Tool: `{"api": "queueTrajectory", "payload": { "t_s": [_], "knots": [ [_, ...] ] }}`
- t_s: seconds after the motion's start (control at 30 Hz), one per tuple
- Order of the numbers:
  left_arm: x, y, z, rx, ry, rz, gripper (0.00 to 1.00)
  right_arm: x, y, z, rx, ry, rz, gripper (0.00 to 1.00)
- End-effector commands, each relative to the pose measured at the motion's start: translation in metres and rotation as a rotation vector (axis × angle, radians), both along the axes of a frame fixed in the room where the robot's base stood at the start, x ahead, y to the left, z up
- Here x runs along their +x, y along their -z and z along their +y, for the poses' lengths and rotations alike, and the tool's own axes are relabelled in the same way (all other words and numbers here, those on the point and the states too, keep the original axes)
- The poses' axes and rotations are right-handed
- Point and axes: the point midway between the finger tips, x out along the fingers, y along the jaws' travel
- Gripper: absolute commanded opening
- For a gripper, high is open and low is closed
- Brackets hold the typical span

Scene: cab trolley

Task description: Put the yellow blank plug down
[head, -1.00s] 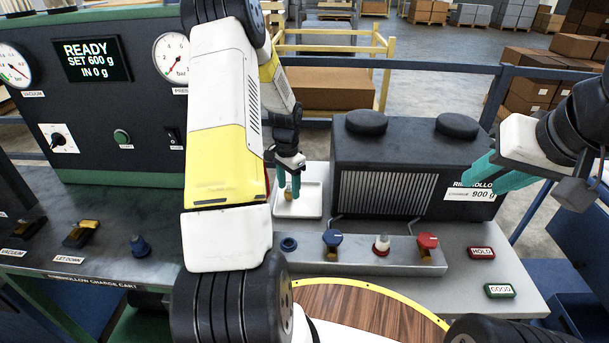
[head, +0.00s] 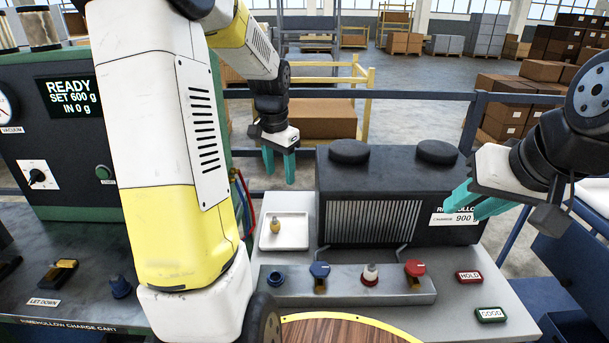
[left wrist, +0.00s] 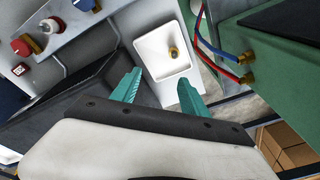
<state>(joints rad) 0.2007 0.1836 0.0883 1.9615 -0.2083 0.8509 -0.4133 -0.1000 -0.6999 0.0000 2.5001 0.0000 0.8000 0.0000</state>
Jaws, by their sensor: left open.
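The yellow blank plug (head: 275,227) stands in a white square tray (head: 297,243) left of the dark box unit. In the left wrist view the plug (left wrist: 173,52) sits inside the tray (left wrist: 152,60), toward one side and clear of my fingers. My left gripper (head: 279,167) is open and empty, raised above and behind the tray. Its teal fingers (left wrist: 160,92) show apart in the left wrist view. My right gripper (head: 473,205) hangs in front of the right end of the dark box unit, its teal fingers apart with nothing visible between them.
The dark box unit (head: 370,195) stands right of the tray. In front is a grey strip (head: 345,290) with blue, white and red knobs. HOLD (head: 469,277) and GOOD (head: 491,314) plates lie at right. Red and blue hoses (left wrist: 222,60) run beside the tray.

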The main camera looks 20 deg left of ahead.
Motion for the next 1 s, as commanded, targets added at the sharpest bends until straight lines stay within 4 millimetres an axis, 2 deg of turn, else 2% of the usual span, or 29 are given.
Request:
{"api": "queueTrajectory", "payload": {
  "t_s": [0.03, 0.2, 0.4, 0.6, 0.7, 0.83, 1.0],
  "knots": [
    [-0.013, -0.019, -0.009, -0.007, -0.021, -0.036, 0.52, 0.000, 0.000, 0.000, 0.000, 0.000, 0.000, 0.36],
    [-0.058, -0.062, -0.036, -0.049, -0.102, -0.128, 0.52, 0.000, 0.000, 0.000, 0.000, 0.000, 0.000, 0.36],
    [-0.117, -0.095, -0.064, -0.129, -0.194, -0.234, 0.52, 0.000, 0.000, 0.000, 0.000, 0.000, 0.000, 0.36],
    [-0.170, -0.108, -0.086, -0.231, -0.273, -0.319, 0.52, 0.000, 0.000, 0.000, 0.000, 0.000, 0.000, 0.36],
    [-0.189, -0.108, -0.093, -0.271, -0.299, -0.344, 0.52, 0.000, 0.000, 0.000, 0.000, 0.000, 0.000, 0.36],
    [-0.201, -0.108, -0.097, -0.305, -0.319, -0.361, 0.52, 0.000, 0.000, 0.000, 0.000, 0.000, 0.000, 0.36],
    [-0.205, -0.107, -0.099, -0.315, -0.326, -0.365, 0.52, 0.000, 0.000, 0.000, 0.000, 0.000, 0.000, 0.36]
  ]
}}
